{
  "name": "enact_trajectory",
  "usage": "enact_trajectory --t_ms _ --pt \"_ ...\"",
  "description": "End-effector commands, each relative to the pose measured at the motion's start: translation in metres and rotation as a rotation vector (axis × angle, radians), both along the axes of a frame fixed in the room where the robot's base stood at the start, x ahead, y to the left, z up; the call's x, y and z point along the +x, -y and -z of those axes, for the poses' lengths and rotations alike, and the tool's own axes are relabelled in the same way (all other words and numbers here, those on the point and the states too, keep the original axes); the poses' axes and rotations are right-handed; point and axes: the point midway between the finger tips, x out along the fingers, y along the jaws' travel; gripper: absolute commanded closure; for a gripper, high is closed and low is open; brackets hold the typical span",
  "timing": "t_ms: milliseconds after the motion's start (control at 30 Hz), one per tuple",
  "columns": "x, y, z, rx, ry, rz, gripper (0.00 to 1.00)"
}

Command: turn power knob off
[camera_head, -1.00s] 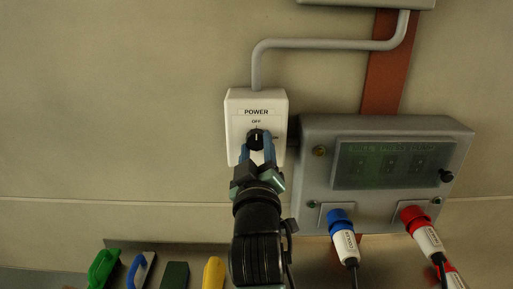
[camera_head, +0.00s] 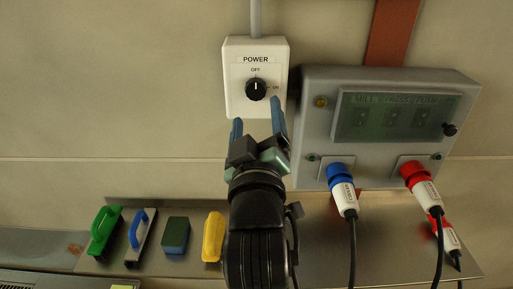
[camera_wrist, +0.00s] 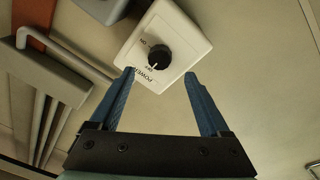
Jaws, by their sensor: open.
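The white power box (camera_head: 234,97) is on the wall, marked POWER, OFF at the top and ON at the right. Its round black knob (camera_head: 256,89) has a white line pointing up at OFF. The knob also shows in the wrist view (camera_wrist: 159,57), beyond the fingers, with its line toward the OFF lettering. My gripper (camera_head: 256,117) is open and empty, with its blue fingers spread wide. It is below the knob in the head view and looks apart from it. In the wrist view, the knob lies between the lines of the two fingertips (camera_wrist: 159,74).
A grey panel (camera_head: 313,120) with a dim display, a blue plug (camera_head: 340,176) and red plugs (camera_head: 412,172) is close on the right. Below, a metal shelf (camera_head: 186,207) holds green, blue and yellow tools. The wall left of the box is bare.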

Motion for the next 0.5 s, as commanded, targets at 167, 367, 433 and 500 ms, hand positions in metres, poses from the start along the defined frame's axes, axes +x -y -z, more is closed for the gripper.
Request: enact_trajectory --t_ms 167,367,433,500 --pt "-0.034 0.000 0.007 0.001 -0.001 0.000 0.20" --pt "-0.056 0.001 0.009 -0.001 -0.001 0.001 0.20" --pt "-0.060 0.001 0.008 -0.001 0.001 0.001 0.20" --pt "-0.062 0.001 0.008 -0.001 0.000 0.002 0.20"
